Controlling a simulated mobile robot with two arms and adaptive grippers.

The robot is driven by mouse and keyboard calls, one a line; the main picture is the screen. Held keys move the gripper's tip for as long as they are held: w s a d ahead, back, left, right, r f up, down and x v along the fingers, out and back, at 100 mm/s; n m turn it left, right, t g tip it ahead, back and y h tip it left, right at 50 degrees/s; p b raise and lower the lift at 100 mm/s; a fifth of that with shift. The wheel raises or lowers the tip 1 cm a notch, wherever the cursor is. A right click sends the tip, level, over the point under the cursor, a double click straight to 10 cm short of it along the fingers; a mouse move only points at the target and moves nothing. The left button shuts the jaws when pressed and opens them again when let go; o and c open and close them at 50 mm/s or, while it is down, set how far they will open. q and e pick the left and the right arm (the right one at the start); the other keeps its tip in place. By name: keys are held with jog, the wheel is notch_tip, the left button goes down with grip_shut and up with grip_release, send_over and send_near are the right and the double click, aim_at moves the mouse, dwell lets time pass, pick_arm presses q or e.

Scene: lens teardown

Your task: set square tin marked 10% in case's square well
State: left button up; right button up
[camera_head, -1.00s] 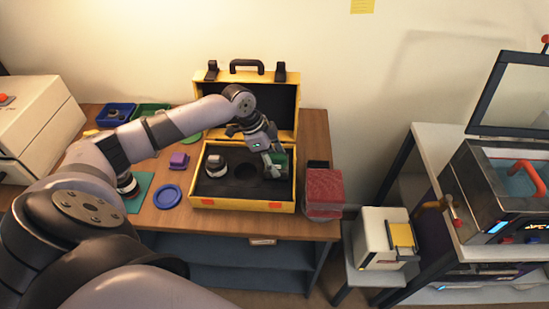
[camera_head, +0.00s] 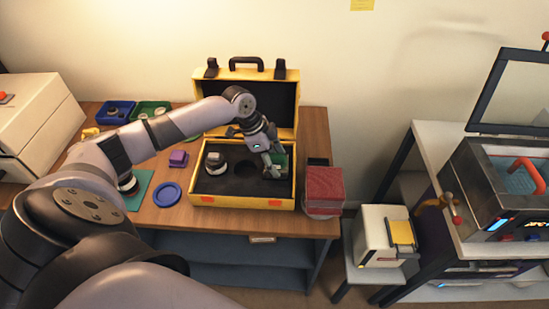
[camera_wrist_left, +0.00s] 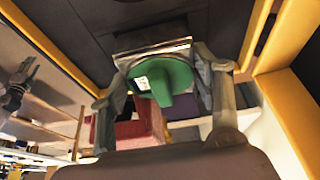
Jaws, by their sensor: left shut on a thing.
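My left gripper (camera_head: 272,171) is over the right part of the open yellow case (camera_head: 240,203). It is shut on a square tin (camera_wrist_left: 165,80), metallic at its edge, with a green round top and a small white label too small to read. The tin's green shows beside the fingers in the head view (camera_head: 284,160). The tin is at the case's right side, where the square well is hidden behind the gripper and tin. I cannot tell whether the tin is inside the well or just above it. My right gripper is not in view.
A dark-topped round part (camera_head: 215,163) sits at the case's left, beside an empty round well (camera_head: 245,172). The raised case lid (camera_head: 246,77) stands behind. A red box (camera_head: 323,188) is close on the right. A blue dish (camera_head: 167,195) and a purple block (camera_head: 178,159) lie left.

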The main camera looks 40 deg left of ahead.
pick_arm(q)
jog(key=shift+f+b, duration=0.3)
jog(key=shift+f, duration=0.55)
jog(key=o, duration=1.2)
jog(key=shift+o, duration=0.5)
jog(key=shift+o, duration=1.3)
notch_tip(320, 180, up, 9)
jog(key=p, duration=0.9)
jog(key=shift+f, duration=0.1)
